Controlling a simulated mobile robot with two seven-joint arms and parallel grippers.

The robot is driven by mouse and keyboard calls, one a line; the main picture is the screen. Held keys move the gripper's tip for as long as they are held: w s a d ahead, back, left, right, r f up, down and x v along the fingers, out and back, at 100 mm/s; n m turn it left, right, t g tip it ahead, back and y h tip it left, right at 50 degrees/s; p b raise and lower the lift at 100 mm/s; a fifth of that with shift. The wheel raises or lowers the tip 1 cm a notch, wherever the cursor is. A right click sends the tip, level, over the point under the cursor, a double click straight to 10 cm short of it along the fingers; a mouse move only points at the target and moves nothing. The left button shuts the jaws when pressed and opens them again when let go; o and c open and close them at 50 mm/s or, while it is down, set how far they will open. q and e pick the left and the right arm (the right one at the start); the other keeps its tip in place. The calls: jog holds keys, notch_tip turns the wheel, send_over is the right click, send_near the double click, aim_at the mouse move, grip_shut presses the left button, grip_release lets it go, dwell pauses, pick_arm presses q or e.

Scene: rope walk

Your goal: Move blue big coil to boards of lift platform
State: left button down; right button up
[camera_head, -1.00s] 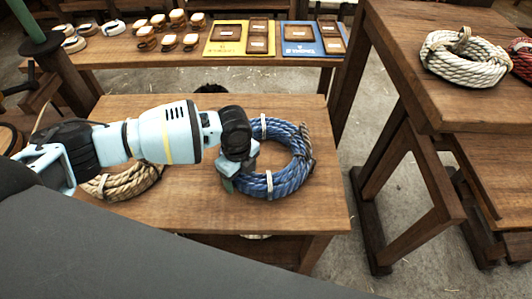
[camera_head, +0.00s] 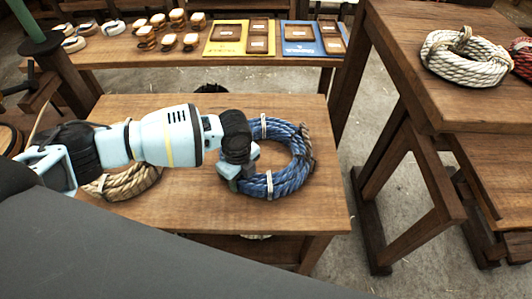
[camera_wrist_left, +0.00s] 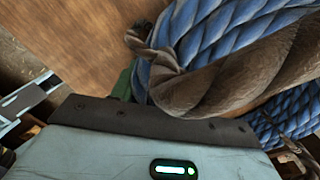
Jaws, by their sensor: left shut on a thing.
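The big blue coil (camera_head: 290,178) lies on the wooden table in the middle of the head view, with pale ties and a brownish rope part at its right. My left gripper (camera_head: 234,179) reaches down over the coil's left side and is shut on it. The left wrist view shows blue rope strands (camera_wrist_left: 225,30) and thick brown rope (camera_wrist_left: 235,75) close against the gripper, whose fingertips are mostly hidden. My right gripper is in neither view. I cannot pick out the lift platform with certainty.
A tan coil (camera_head: 128,184) lies left on the same table (camera_head: 200,215), partly under my left arm. A higher table (camera_head: 400,60) at right bears a white coil (camera_head: 465,58) and a red one (camera_head: 523,58). Lower boards (camera_head: 490,165) show beneath. A back bench holds small items and trays.

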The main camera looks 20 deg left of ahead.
pick_arm(q)
jog(key=shift+w+r, duration=0.15)
jog(key=shift+r, duration=0.25)
notch_tip(320, 180, up, 2)
jog(key=shift+r, duration=0.2)
jog(key=s+d+r, duration=0.2)
jog(key=s+d, duration=0.8)
jog(key=s, duration=0.2)
jog(key=shift+d+p, duration=0.4)
